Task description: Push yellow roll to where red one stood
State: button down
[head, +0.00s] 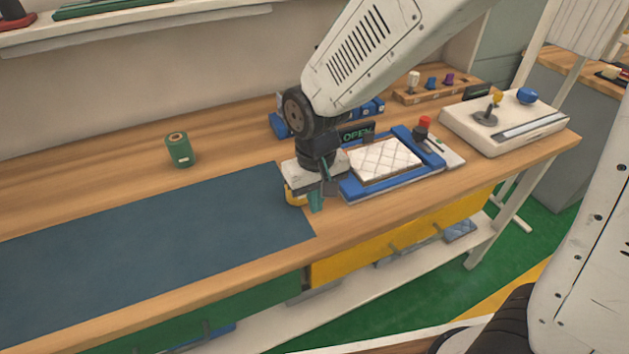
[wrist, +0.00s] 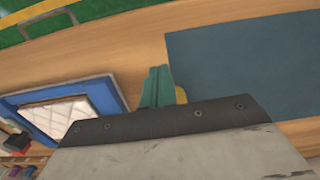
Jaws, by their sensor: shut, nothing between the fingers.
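The yellow roll (head: 293,197) stands by the right end of the blue-grey mat (head: 150,250), mostly hidden behind my gripper. A sliver of the yellow roll (wrist: 181,95) also shows beside the fingers in the wrist view. My gripper (head: 316,201) points down with its teal fingers shut and empty, just right of the yellow roll. I cannot tell whether they touch. The fingers (wrist: 158,88) look closed together in the wrist view. I see no red roll standing on the table.
A green roll (head: 180,150) stands behind the mat. A blue frame (head: 352,189) with a white quilted pad (head: 383,161) lies close to the right of my gripper. A white control box (head: 505,122) is at the far right. The mat is clear to the left.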

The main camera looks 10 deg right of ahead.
notch_tip(320, 180, down, 2)
jog(key=shift+f, duration=0.1)
jog(key=shift+w+a+f, duration=0.1)
jog(key=shift+w+a, duration=0.1)
jog(key=shift+w, duration=0.35)
jog(key=shift+w+a+f, duration=0.1)
jog(key=shift+w+a, duration=0.05)
jog(key=shift+w, duration=0.4)
jog(key=shift+w+a+r, duration=0.1)
jog(key=shift+w+a, duration=0.15)
jog(key=shift+w, duration=0.55)
